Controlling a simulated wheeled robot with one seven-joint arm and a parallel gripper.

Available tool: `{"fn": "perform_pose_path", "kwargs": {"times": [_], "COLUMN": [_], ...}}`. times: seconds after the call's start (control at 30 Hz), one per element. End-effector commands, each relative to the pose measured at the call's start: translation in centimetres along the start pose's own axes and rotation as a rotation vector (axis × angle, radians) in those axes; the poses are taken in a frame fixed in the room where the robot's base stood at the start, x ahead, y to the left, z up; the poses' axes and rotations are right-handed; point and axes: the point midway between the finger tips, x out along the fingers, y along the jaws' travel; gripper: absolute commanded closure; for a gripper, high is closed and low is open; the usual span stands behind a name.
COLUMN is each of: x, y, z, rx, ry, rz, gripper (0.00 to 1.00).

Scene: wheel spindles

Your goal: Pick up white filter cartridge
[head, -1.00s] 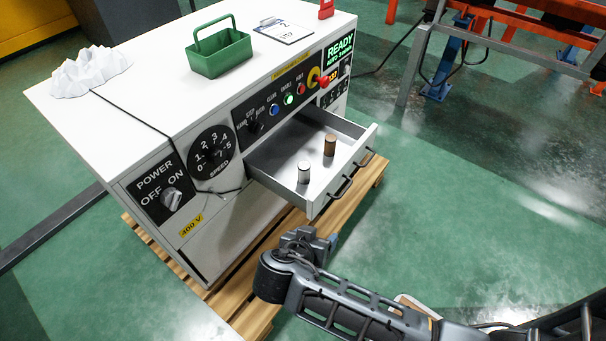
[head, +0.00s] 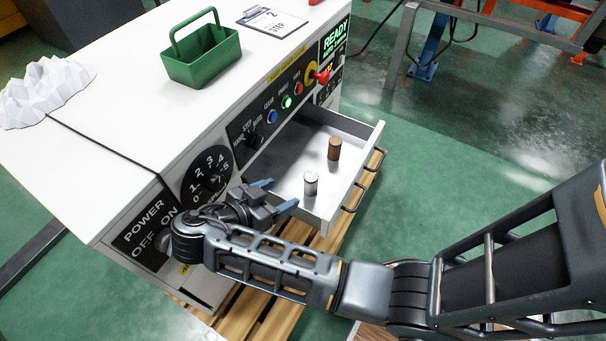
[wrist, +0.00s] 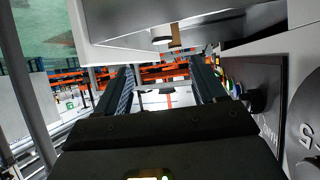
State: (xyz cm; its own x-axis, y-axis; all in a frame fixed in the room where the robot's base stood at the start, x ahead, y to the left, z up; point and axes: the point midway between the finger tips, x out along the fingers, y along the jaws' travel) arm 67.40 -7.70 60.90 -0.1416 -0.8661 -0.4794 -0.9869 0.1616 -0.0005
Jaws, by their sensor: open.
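The white filter cartridge (head: 311,183) is a small pale cylinder standing upright in the open drawer (head: 352,190), near its front left part. A brown cylinder (head: 334,148) stands behind it in the same drawer. My gripper (head: 279,195) is open and empty, at the left side of the drawer, left of the white cartridge and apart from it. In the wrist view my two fingers (wrist: 168,84) are spread with nothing between them.
The drawer belongs to a white control cabinet (head: 120,120) with knobs and buttons on its front. A wooden pallet (head: 262,300) lies below.

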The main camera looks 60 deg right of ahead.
Motion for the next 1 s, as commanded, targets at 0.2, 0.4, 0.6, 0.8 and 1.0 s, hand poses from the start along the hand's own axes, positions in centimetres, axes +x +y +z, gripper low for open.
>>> {"fn": "perform_pose_path", "kwargs": {"times": [0.2, 0.4, 0.6, 0.8, 1.0], "x": [3.7, 6.0, 7.4, 10.3, 11.6], "y": [0.1, 0.1, 0.0, -0.2, -0.3], "z": [0.1, 0.0, 0.0, 0.1, 0.1], "rx": [-0.001, -0.001, -0.001, -0.001, -0.001], "ry": [0.001, 0.000, 0.000, 0.000, 0.000], "rz": [0.005, 0.002, 0.003, 0.004, 0.002], "gripper": [0.30, 0.30, 0.30, 0.30, 0.30]}}
